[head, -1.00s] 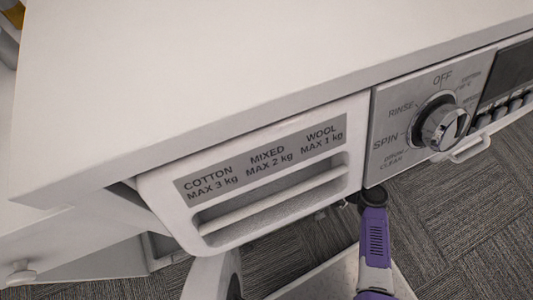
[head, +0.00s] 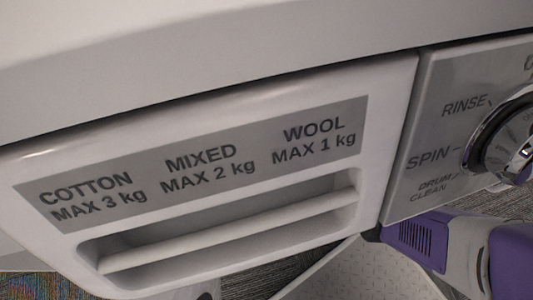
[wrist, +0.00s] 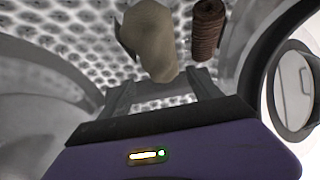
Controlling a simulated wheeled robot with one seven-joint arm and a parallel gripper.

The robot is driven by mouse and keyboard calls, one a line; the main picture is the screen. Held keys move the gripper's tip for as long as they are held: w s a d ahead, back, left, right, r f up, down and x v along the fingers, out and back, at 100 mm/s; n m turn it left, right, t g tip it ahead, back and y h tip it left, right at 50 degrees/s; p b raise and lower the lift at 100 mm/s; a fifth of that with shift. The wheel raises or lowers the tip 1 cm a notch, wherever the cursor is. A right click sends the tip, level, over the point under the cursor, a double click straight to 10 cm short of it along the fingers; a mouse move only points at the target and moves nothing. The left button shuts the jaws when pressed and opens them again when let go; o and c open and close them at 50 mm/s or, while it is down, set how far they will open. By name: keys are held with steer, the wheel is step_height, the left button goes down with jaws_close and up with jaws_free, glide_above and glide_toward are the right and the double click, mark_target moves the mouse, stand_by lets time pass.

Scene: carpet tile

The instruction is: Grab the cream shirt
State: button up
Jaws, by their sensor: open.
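In the wrist view a cream, crumpled cloth, the cream shirt (wrist: 150,38), lies in the perforated metal drum (wrist: 82,38) at the top middle. My gripper (wrist: 162,84) is open, with its two grey fingers apart and pointing toward the shirt. The shirt's lower end shows between and just beyond the fingertips. I cannot tell whether they touch. The head view does not show the shirt or the gripper; the washing machine's front hides them.
A brown, ribbed rolled item (wrist: 208,28) sits right of the shirt in the drum. The round door (wrist: 296,88) stands open at the right. In the head view the detergent drawer (head: 215,215) and control dial (head: 505,145) are close in front.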

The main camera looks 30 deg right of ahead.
steer(key=b+x, duration=0.1)
steer(key=x, duration=0.5)
steer(key=shift+s+a+f+b, duration=0.1)
steer(key=shift+a+f+b, duration=0.05)
steer(key=shift+f+b, duration=0.2)
steer(key=shift+w+a+f, duration=0.2)
steer(key=shift+a, duration=0.4)
steer(key=shift+c, duration=0.4)
steer(key=c, duration=1.4)
